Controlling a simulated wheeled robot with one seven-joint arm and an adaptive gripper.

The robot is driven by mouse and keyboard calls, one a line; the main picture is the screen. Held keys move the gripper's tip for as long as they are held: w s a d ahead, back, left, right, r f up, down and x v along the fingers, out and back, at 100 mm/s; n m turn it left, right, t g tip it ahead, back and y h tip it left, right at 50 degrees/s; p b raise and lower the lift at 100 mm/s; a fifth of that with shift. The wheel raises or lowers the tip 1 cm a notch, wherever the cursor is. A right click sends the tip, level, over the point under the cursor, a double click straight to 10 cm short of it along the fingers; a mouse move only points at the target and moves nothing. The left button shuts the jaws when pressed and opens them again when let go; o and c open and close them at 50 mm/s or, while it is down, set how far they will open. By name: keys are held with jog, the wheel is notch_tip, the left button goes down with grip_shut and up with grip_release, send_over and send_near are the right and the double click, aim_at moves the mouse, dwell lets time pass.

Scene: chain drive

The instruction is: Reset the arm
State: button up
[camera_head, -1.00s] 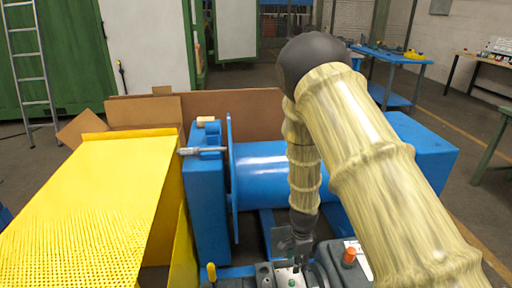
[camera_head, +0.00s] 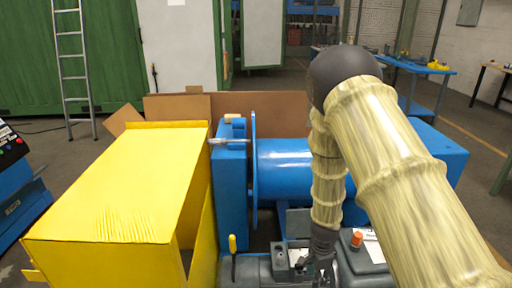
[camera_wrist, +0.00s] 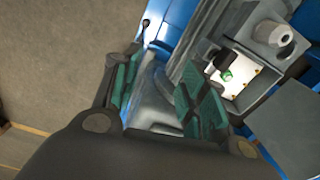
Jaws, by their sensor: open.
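My gripper (camera_head: 320,264) hangs at the end of my arm, low in front of the blue machine in the head view. In the wrist view its two green-padded fingers (camera_wrist: 162,98) are apart, with nothing held between them. A grey box with a white inner plate and a small green part (camera_wrist: 226,75) lies just right of the fingers in the wrist view. The same grey box (camera_head: 280,257) shows beside my gripper in the head view. Whether the fingers touch anything is unclear.
A blue machine with a drum (camera_head: 285,170) stands behind my gripper. A yellow guard (camera_head: 115,190) is to the left. A yellow-handled tool (camera_head: 232,244) and an orange knob (camera_head: 356,239) are close to my gripper. Cardboard panels (camera_head: 280,108) stand behind.

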jog(key=s+d+f+n+h, duration=0.1)
jog(key=s+d+f+n, duration=0.3)
jog(key=s, duration=0.5)
jog(key=s+d+f+n, duration=0.1)
jog(key=s+f+n, duration=0.2)
jog(key=s+f, duration=0.4)
jog(key=s+a+n+y, duration=0.1)
jog(key=s+n, duration=0.7)
jog(key=s, duration=1.1)
jog(key=shift+s+a+f+n, duration=0.2)
jog(key=shift+a+f+n, duration=0.15)
jog(key=shift+a, duration=0.55)
